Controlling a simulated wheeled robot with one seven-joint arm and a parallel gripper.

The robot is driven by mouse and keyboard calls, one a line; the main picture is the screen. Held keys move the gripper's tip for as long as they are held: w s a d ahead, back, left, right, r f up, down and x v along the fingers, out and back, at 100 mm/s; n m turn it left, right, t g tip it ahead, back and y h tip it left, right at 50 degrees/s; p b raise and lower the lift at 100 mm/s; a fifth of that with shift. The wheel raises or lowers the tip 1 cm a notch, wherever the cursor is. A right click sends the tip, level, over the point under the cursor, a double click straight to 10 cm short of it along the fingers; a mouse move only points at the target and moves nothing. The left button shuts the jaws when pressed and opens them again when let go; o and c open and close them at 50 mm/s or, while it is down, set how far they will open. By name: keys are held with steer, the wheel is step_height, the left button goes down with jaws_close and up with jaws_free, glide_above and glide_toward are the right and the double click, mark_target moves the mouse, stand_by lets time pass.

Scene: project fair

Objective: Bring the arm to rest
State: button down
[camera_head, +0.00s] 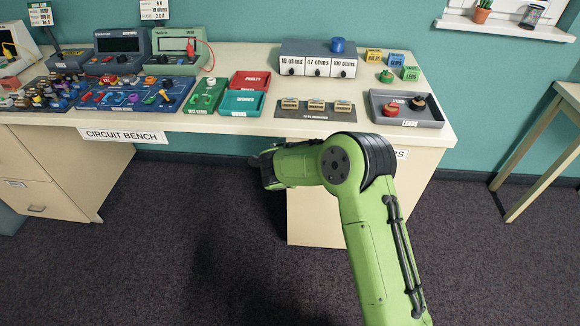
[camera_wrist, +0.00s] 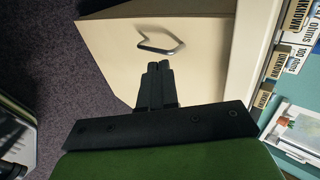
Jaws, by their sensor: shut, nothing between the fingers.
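My green arm reaches up from the bottom of the head view and bends left in front of the bench (camera_head: 235,125). The fingers are hidden or too dark to make out at the arm's end there. In the wrist view my gripper (camera_wrist: 158,68) is shut and empty, its two dark fingers together. It points toward a cream drawer front (camera_wrist: 110,45) with a metal handle (camera_wrist: 160,46). The fingertips appear just below the handle in the picture; I cannot tell whether they touch it.
The bench top carries meters, a resistor box (camera_head: 318,60), red (camera_head: 251,81) and teal (camera_head: 242,102) trays, and a grey tray (camera_head: 405,108) at its right end. A side table (camera_head: 565,125) stands at the right. The dark carpet (camera_head: 150,250) is clear at the left front.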

steer(key=s+d+r+n+g+p, duration=0.1)
steer(key=s+d+r+n+p, duration=0.25)
steer(key=r, duration=0.55)
steer(key=s+d+r+n+p, duration=0.1)
steer(key=s+d+r+n, duration=0.25)
steer(key=s+r, duration=0.4)
steer(key=s+d+r+n+g+p, duration=0.1)
steer(key=s+d+r+n+p, duration=0.25)
steer(key=r, duration=0.55)
steer(key=s+d+r+n, duration=0.1)
steer(key=s+n, duration=0.2)
steer(key=s, duration=0.5)
steer(key=s+d+r+n+g+p, duration=0.1)
steer(key=s+d+r+n, duration=0.1)
steer(key=s, duration=0.6)
steer(key=s+d+r+n+y+p, duration=0.1)
steer(key=s+r+n, duration=0.1)
steer(key=s, duration=0.6)
steer(key=shift+s+d+r+n+g, duration=0.2)
steer(key=shift+r+n+g, duration=0.1)
steer(key=shift+n, duration=0.55)
